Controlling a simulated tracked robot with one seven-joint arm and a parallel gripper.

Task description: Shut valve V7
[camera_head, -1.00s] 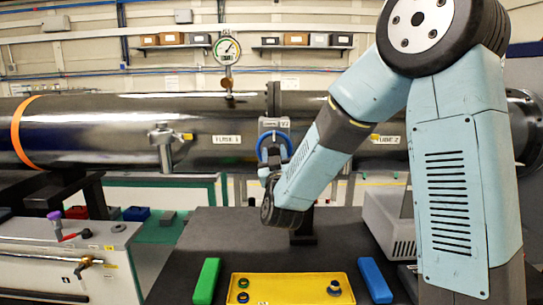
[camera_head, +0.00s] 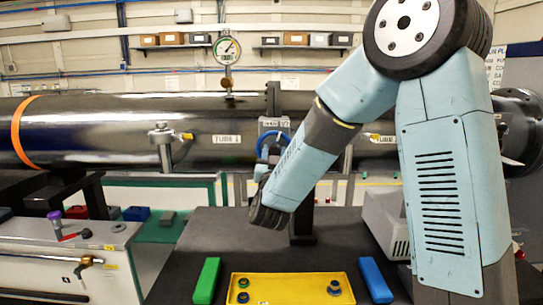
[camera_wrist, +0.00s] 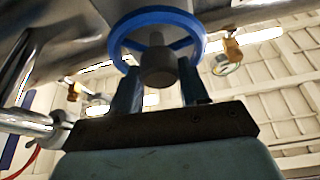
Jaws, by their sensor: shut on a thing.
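Valve V7's blue handwheel (camera_head: 262,146) sits in front of the grey valve body (camera_head: 284,124) between the two tube sections. My forearm covers much of the wheel in the head view. In the wrist view the blue wheel (camera_wrist: 156,14) shows from below, with a grey hub at its middle. My gripper (camera_wrist: 158,78) has one finger on each side of the hub, with the tips up at the wheel. It is shut on the handwheel. The exact contact points are hard to make out.
A yellow tray (camera_head: 290,289) with several small rings lies on the dark table, between a green block (camera_head: 206,281) and a blue block (camera_head: 375,281). A grey box (camera_head: 385,222) stands at the right. A round gauge (camera_head: 226,50) rises above the tube.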

